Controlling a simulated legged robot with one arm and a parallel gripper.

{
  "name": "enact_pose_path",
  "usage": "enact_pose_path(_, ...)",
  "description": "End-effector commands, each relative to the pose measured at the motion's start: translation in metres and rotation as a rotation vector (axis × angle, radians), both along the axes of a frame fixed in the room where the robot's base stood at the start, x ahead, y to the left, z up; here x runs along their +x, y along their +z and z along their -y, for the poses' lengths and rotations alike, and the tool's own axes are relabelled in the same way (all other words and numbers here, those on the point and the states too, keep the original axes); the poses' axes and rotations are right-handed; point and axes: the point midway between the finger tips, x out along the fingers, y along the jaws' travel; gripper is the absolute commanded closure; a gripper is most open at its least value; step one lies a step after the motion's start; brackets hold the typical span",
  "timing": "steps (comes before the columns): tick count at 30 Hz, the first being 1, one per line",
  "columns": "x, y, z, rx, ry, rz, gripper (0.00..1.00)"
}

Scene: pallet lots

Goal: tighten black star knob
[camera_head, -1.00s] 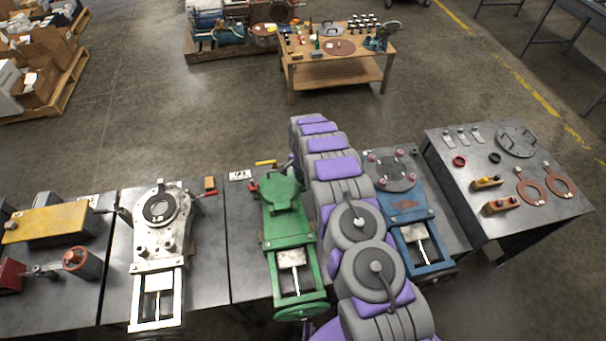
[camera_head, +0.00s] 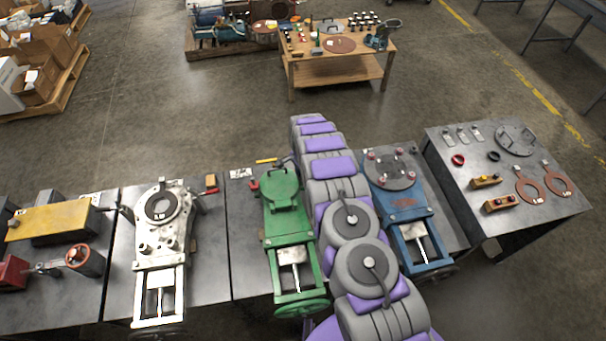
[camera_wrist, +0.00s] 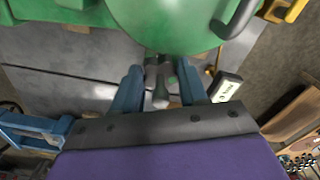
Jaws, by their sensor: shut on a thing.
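In the wrist view, my gripper (camera_wrist: 158,75) has its two blue fingers on either side of a small dark grey knob (camera_wrist: 160,88) with a rounded end, and is shut on it. The knob sits at the edge of the green valve body (camera_wrist: 170,25), which fills the top of that view. Its star shape is not clear from this angle. In the head view, the green valve (camera_head: 287,225) stands on the bench just left of my arm. My arm hides part of its right side, and the fingers and the knob cannot be made out there.
A white valve (camera_head: 160,240) stands to the left and a blue valve (camera_head: 405,210) to the right of my arm. Open floor lies behind the bench.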

Motion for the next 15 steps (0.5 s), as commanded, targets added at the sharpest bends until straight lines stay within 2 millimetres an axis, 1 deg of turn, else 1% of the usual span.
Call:
enact_pose_path(1, 0.0002, 0.0008, -0.0029, 0.003, 0.003, 0.002, 0.55)
enact_pose_path(8, 0.0004, 0.0004, -0.0016, 0.001, 0.002, 0.002, 0.33)
enact_pose_path(15, 0.0004, 0.001, 0.0003, 0.002, 0.001, 0.001, 0.32)
